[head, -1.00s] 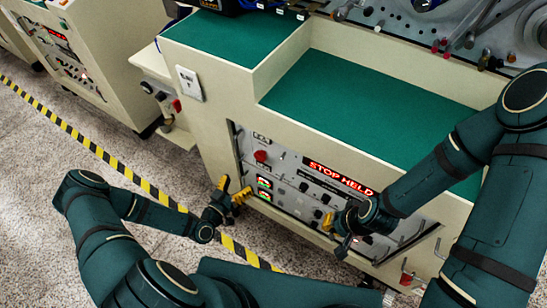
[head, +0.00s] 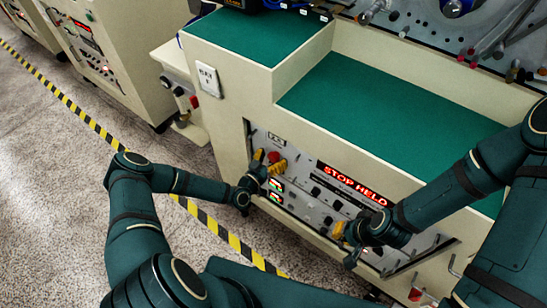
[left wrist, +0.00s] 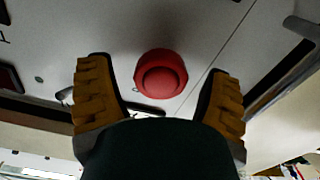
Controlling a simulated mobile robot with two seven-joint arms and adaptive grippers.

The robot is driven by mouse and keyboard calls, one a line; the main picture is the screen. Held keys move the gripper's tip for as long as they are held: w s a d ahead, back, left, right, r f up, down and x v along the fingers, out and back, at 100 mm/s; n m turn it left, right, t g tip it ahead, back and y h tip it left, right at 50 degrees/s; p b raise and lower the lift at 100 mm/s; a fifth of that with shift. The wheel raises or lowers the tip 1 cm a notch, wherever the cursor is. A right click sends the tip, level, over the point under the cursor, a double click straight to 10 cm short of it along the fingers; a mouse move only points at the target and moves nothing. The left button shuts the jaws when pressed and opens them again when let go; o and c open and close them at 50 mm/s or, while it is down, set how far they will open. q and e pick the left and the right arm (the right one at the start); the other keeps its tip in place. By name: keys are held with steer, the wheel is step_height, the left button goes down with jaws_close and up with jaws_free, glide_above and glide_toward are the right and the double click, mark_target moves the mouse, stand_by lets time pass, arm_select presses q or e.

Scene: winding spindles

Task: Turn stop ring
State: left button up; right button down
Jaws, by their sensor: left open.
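The red stop button with its raised ring (head: 273,156) sits on the grey control panel (head: 262,134) of the machine. In the left wrist view the round red ring (left wrist: 161,75) is ahead, between and beyond the fingertips, not gripped. My left gripper (head: 268,163) is open at the panel, its yellow-padded fingers spread on either side of the red button. A gap between each finger and the ring shows in the left wrist view. My right gripper (head: 340,232) is in front of the panel's lower right part; its fingers are mostly hidden by its wrist.
A red lit display (head: 353,184) reads "STOP HELD". Small knobs and green-lit meters (head: 276,190) are on the panel. A green ledge (head: 390,110) lies above it. A yellow-black floor stripe (head: 215,232) runs beside the machine. A similar machine (head: 105,60) stands at left.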

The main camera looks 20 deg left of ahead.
arm_select(q)
steer(key=shift+w, duration=0.25)
steer(key=c, duration=1.2)
steer(key=m, duration=0.6)
steer(key=shift+d+r, duration=0.1)
steer(key=shift+d, duration=0.1)
steer(key=m, duration=0.5)
steer(key=shift+m, duration=0.5)
